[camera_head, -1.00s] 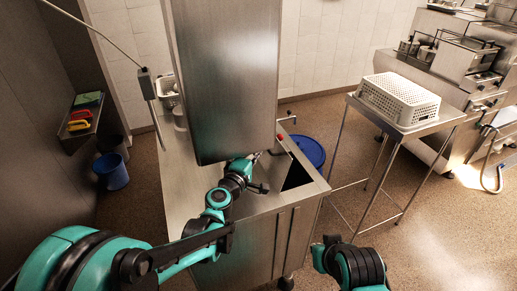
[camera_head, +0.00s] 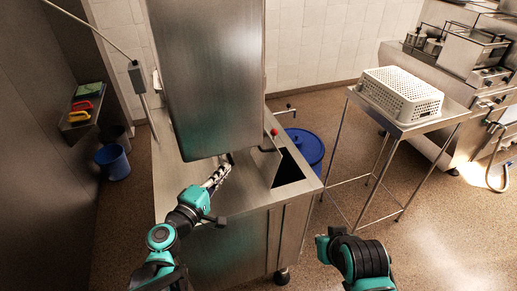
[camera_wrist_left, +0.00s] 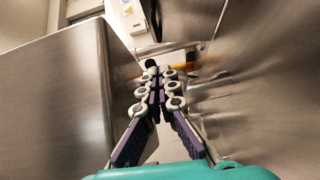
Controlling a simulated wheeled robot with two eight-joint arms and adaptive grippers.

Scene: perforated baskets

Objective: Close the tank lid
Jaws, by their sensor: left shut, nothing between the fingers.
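The tank lid, a large stainless steel panel (camera_head: 205,80), stands raised over the steel tank unit (camera_head: 250,205). Its lower edge hangs above the unit's top. A dark opening (camera_head: 289,170) shows at the right end of the top. My left gripper (camera_head: 226,162) is at the lid's lower edge, partly hidden by it in the head view. In the left wrist view my left gripper (camera_wrist_left: 158,72) is shut and empty, its fingers pointing into the space between steel surfaces. I cannot tell whether it touches the lid. My right arm shows at the lower right, but its gripper does not.
A white perforated basket (camera_head: 402,94) sits on a steel side table (camera_head: 440,118) at the right. A blue drum (camera_head: 306,147) stands behind the unit. A blue bucket (camera_head: 113,161) stands at the left. Open floor lies between the unit and the side table.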

